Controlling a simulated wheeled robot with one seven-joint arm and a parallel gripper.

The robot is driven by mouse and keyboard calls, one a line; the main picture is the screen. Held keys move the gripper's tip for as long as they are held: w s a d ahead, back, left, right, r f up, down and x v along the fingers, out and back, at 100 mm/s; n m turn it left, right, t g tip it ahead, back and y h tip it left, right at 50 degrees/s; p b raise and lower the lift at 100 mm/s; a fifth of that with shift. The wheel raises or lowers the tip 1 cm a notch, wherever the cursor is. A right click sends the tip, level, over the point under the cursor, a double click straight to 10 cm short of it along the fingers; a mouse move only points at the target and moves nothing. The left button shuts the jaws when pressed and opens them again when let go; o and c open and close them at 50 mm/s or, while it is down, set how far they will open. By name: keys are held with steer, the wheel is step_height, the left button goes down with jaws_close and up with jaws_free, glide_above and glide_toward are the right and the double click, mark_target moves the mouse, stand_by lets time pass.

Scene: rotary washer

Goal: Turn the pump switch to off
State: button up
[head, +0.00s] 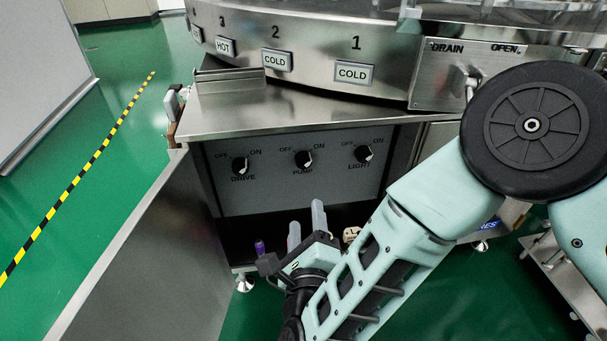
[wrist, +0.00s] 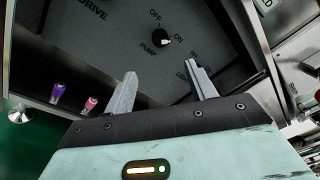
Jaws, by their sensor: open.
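The pump switch (head: 303,159) is a small black round knob with a white mark, in the middle of a grey panel, between the DRIVE knob (head: 240,166) and the LIGHT knob (head: 363,153). Its white mark points toward ON. It also shows in the wrist view (wrist: 161,38), above and between my fingertips, with OFF and ON printed beside it. My gripper (head: 306,226) is below the panel in the head view, its two grey fingers pointing up. In the wrist view my gripper (wrist: 160,80) is open and empty, apart from the knob.
The grey control panel (head: 270,190) sits in an open cabinet under a steel ledge (head: 260,115). An open cabinet door (head: 150,250) stands at the left. Purple and pink capped items (wrist: 58,90) (wrist: 91,103) lie low at the left in the wrist view. My arm covers the right side.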

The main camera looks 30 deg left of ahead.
mark_target(303, 167)
steer(key=b+x, duration=0.5)
steer(key=x, duration=0.9)
steer(key=shift+w+f, duration=0.1)
steer(key=shift+w, duration=0.1)
steer(key=shift+w+a, duration=0.35)
steer(key=shift+w, duration=0.15)
steer(key=c, duration=0.9)
